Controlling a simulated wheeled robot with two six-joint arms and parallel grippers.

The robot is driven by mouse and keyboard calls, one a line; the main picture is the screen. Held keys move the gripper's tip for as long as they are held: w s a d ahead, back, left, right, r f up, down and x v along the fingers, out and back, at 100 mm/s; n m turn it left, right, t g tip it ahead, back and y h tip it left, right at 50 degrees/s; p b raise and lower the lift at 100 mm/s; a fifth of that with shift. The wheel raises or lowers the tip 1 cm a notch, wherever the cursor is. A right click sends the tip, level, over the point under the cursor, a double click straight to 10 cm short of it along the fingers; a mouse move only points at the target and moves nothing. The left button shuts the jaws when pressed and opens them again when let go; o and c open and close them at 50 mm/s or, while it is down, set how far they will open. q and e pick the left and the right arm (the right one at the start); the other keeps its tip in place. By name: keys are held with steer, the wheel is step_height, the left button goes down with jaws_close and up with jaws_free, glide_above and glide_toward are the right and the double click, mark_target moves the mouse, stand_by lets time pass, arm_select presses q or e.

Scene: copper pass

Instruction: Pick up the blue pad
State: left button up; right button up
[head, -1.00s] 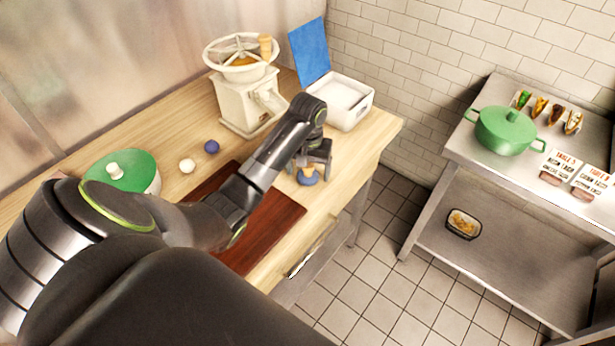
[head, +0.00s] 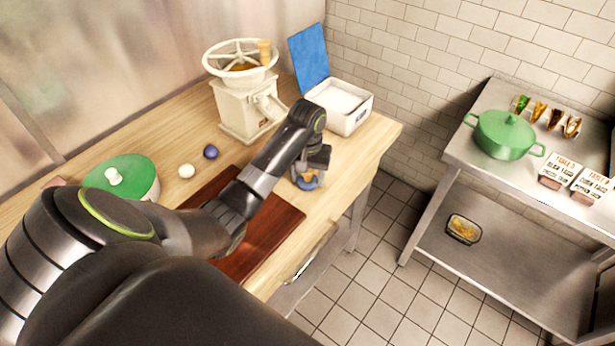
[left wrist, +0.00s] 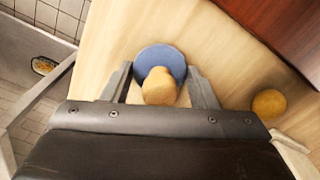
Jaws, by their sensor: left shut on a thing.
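The blue pad (head: 313,184) is a round blue disc with a tan knob on top, near the front right edge of the wooden counter (head: 375,135). My left gripper (head: 307,180) points down over it and partly hides it in the head view. In the left wrist view the pad (left wrist: 174,55) sits between the two fingers of my left gripper (left wrist: 163,82), which are shut on it. I cannot tell whether the pad is clear of the counter. My right gripper is not in view.
A dark red board (head: 262,238) lies left of the gripper. A white bin (head: 354,122) with a raised blue lid (head: 309,58) and a cream grinder (head: 247,108) stand behind. A tan round thing (left wrist: 268,103) is beside the gripper in the wrist view. A tiled floor gap separates a steel table (head: 470,165).

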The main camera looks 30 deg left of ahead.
arm_select(q)
steer(key=shift+r, duration=0.15)
steer(key=shift+r, duration=0.25)
step_height(320, 180, up, 3)
steer(key=shift+f, duration=0.2)
step_height(320, 180, up, 7)
steer(key=p, duration=0.6)
steer(key=shift+f+p, duration=0.1)
steer(key=shift+p, duration=0.3)
steer(key=shift+f, duration=0.1)
steer(key=o, duration=0.5)
steer(key=shift+c, duration=0.2)
steer(key=c, duration=0.4)
